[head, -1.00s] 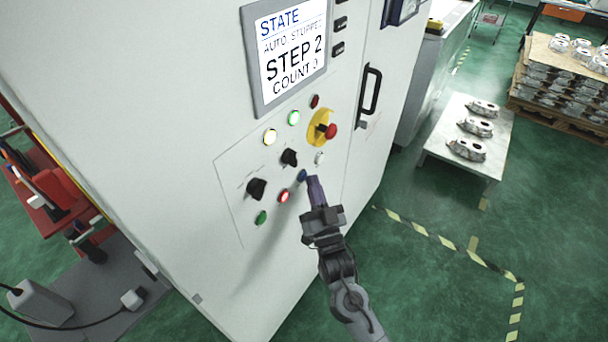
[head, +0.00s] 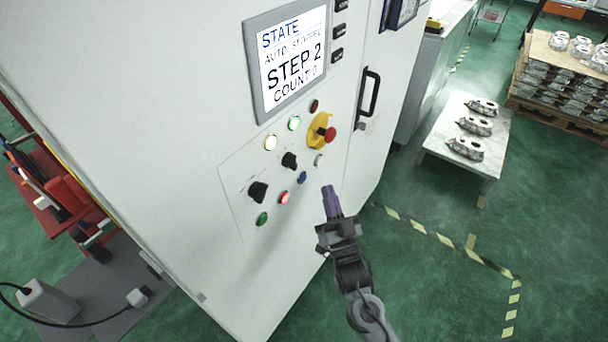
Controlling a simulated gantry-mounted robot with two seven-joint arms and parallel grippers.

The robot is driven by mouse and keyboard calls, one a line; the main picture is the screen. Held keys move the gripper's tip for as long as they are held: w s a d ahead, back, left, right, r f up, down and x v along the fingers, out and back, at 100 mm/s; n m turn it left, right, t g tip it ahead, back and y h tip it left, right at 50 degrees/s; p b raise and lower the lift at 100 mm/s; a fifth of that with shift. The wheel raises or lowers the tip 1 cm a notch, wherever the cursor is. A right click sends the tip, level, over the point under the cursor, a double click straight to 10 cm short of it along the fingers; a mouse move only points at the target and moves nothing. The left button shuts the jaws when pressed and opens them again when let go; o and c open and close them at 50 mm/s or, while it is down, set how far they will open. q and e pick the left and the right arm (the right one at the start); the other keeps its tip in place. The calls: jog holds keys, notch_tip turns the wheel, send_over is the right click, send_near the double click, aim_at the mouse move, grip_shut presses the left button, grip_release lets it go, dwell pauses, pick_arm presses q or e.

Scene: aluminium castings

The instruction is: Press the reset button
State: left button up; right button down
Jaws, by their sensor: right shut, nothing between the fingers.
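The control panel (head: 235,185) on the white cabinet carries several buttons and knobs. The labels are too small to read, so I cannot tell by text which one is reset. A blue button (head: 302,177) is in the lower row, with a lit red button (head: 284,197) and a green button (head: 262,218) to its lower left. A white button (head: 319,160) is above right of the blue one. My right gripper (head: 328,190) is shut and empty, its purple fingertips to the right of the blue button and apart from it in the picture. My left gripper is out of view.
A yellow-backed red emergency stop (head: 330,134) and two black knobs (head: 258,191) stick out of the panel. The screen (head: 290,62) above reads auto stopped, step 2, count 0. A door handle (head: 369,93) is to the right. Open green floor lies right of the cabinet.

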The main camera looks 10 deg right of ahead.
jog(key=shift+s+d, duration=0.4)
jog(key=shift+s, duration=0.1)
dwell(0.5)
jog(key=s+d+f+g, duration=0.2)
jog(key=s+f+g, duration=0.5)
jog(key=s+f, duration=0.5)
jog(key=s+d+f+n+g+h, duration=0.1)
jog(key=s+f+n+g, duration=0.1)
jog(key=s+g, duration=0.55)
jog(key=s+d+f+n+g, duration=0.1)
jog(key=s+f+n+g, duration=0.3)
jog(key=s, duration=0.6)
notch_tip(320, 180, up, 28)
jog(key=m+g+p, duration=0.1)
jog(key=p, duration=2.6)
jog(key=shift+s+a+f+m, duration=0.15)
jog(key=shift+m, duration=0.25)
